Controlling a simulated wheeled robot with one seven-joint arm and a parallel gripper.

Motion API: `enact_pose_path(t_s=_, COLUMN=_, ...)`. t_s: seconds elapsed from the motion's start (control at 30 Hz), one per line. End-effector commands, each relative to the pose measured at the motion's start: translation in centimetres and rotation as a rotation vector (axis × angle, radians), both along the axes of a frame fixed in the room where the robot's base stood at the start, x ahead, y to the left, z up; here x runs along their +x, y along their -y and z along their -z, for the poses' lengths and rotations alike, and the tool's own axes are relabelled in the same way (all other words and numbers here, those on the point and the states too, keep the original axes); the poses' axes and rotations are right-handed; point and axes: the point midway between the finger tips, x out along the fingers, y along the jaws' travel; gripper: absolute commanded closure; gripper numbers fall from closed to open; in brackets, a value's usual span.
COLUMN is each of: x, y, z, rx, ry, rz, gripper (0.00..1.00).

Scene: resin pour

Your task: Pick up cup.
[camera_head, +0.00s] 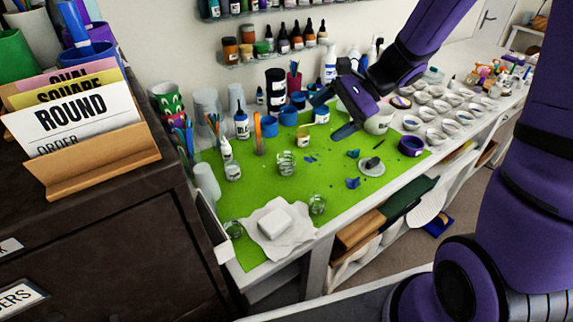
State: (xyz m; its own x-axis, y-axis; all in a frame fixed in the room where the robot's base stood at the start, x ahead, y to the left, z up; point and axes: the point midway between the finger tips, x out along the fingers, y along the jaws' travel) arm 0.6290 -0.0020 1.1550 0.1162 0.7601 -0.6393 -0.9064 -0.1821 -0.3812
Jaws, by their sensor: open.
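My gripper (334,114) is open above the back right part of the green mat (325,165), its fingers pointing left. A small jar with a pale label (321,115) shows just beyond the fingers; I cannot tell their gap in depth. A white cup (380,122) stands behind and right of the gripper, partly hidden by it. Clear cups stand on the mat, one in the middle (287,163) and one near the front (317,204). Blue cups (269,126) stand at the back, and a purple cup (411,146) at the right. Which cup is meant cannot be told.
A white block on crumpled paper (273,220) lies at the front. A grey disc with a dark knob (371,167) and blue scraps lie right of centre. Bottles and brushes crowd the back left. Many small white dishes (438,107) fill the right. A dark cabinet (110,215) stands left.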

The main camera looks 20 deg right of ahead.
Motion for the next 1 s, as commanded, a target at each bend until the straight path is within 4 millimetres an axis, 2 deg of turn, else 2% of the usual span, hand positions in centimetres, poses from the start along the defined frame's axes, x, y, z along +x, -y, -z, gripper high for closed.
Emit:
enact_pose_path(t_s=0.03, x=1.0, y=0.2, z=1.4, rx=0.037, ry=-0.046, rz=0.055, gripper=0.09)
enact_pose_path(t_s=0.3, x=5.4, y=1.8, z=8.3, rx=0.212, ry=-0.243, rz=0.361, gripper=0.09)
enact_pose_path(t_s=0.5, x=7.2, y=2.9, z=12.2, rx=0.288, ry=-0.335, rz=0.521, gripper=0.09)
enact_pose_path(t_s=0.67, x=7.7, y=3.2, z=13.5, rx=0.309, ry=-0.36, rz=0.57, gripper=0.09)
enact_pose_path(t_s=1.0, x=9.3, y=-0.4, z=15.7, rx=0.31, ry=-0.361, rz=0.571, gripper=0.09)
